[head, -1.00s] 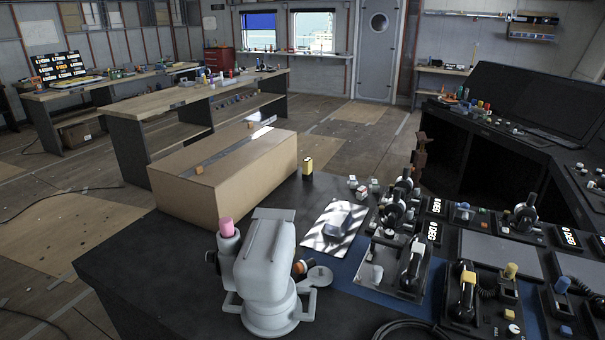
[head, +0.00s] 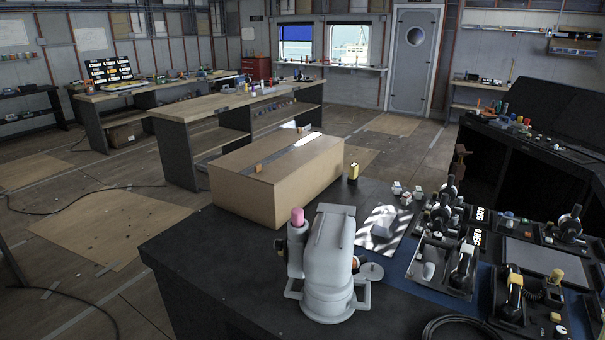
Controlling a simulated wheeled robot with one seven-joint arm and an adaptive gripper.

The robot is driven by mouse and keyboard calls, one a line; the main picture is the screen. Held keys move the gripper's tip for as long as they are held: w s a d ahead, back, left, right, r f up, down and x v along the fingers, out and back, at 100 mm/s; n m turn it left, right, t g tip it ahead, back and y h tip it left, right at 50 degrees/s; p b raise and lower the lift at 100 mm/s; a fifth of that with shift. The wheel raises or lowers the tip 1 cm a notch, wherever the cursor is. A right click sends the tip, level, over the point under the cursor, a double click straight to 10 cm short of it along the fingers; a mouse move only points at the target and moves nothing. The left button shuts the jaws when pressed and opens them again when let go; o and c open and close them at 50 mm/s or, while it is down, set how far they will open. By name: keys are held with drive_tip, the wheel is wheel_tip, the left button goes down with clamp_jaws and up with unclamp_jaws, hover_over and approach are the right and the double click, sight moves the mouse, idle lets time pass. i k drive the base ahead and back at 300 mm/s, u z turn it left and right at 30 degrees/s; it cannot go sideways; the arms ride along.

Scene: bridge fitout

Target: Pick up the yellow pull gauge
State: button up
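A small upright yellow and black object (head: 353,172) stands on the dark console top, just right of the cardboard box's far right corner. It may be the yellow pull gauge, but it is too small to be sure. My gripper is not in view.
A large cardboard box (head: 262,190) and a grey housing with side handles (head: 331,262) stand on the dark console top (head: 200,255). Levers, handsets and switches (head: 465,262) crowd its right. Wooden workbenches (head: 190,112) with small items stand behind. The floor at left is mostly open, with cables.

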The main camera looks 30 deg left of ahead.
sight(353, 180)
drive_tip(key=u, duration=2.65)
drive_tip(key=i, duration=5.1)
drive_tip(key=z, duration=1.9)
drive_tip(key=i, duration=1.75)
drive_tip(key=u, duration=0.05)
